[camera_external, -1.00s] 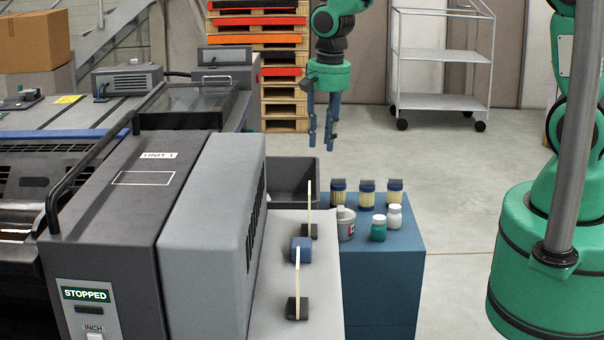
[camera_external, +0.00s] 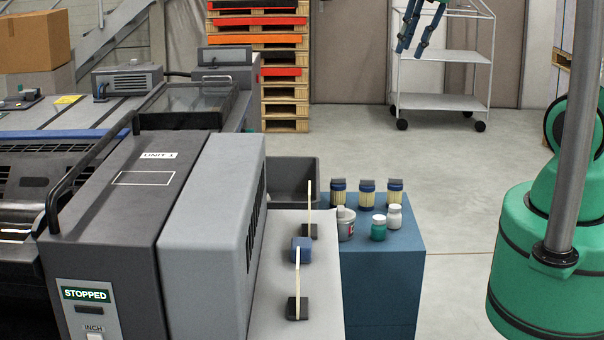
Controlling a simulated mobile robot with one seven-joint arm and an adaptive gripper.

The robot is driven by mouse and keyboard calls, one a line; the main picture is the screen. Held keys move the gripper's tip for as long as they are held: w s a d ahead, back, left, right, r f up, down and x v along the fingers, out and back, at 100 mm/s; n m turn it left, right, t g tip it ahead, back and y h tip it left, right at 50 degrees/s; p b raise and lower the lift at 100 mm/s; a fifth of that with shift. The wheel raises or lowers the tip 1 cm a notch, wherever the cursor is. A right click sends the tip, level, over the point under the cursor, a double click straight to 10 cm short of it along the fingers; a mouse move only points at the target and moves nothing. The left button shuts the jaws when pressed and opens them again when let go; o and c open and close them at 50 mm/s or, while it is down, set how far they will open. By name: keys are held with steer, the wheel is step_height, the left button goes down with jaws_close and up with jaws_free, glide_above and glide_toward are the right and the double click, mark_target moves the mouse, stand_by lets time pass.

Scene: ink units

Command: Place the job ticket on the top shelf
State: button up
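My gripper (camera_external: 410,50) is at the top edge of the view, tilted, with its two blue fingers apart and nothing visible between them. It shows in front of the upper left part of a white wheeled trolley (camera_external: 442,102); its distance from the trolley is hard to judge. The trolley has several levels, and its top shelf (camera_external: 472,13) is partly hidden behind the gripper. I cannot pick out a job ticket. A pale outlined rectangle (camera_external: 143,178) marks the grey press housing, but I cannot tell that it is a ticket.
A blue cabinet (camera_external: 383,285) carries several jars, bottles and a tin (camera_external: 346,224). A dark grey bin (camera_external: 291,180) stands beside it. Two thin upright pieces with dark bases stand on the light grey ledge (camera_external: 272,290). The floor between cabinet and trolley is clear.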

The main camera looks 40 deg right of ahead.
steer(key=s+d+r+n, duration=0.1)
steer(key=s+r, duration=0.1)
steer(key=s, duration=0.3)
steer(key=s+d+r+n+t, duration=0.1)
steer(key=s+d+r, duration=0.1)
steer(key=s, duration=0.4)
steer(key=shift+s+n+t, duration=0.3)
steer(key=shift+d, duration=0.1)
steer(key=shift+f+b, duration=0.55)
steer(key=shift+b, duration=0.05)
stand_by(0.5)
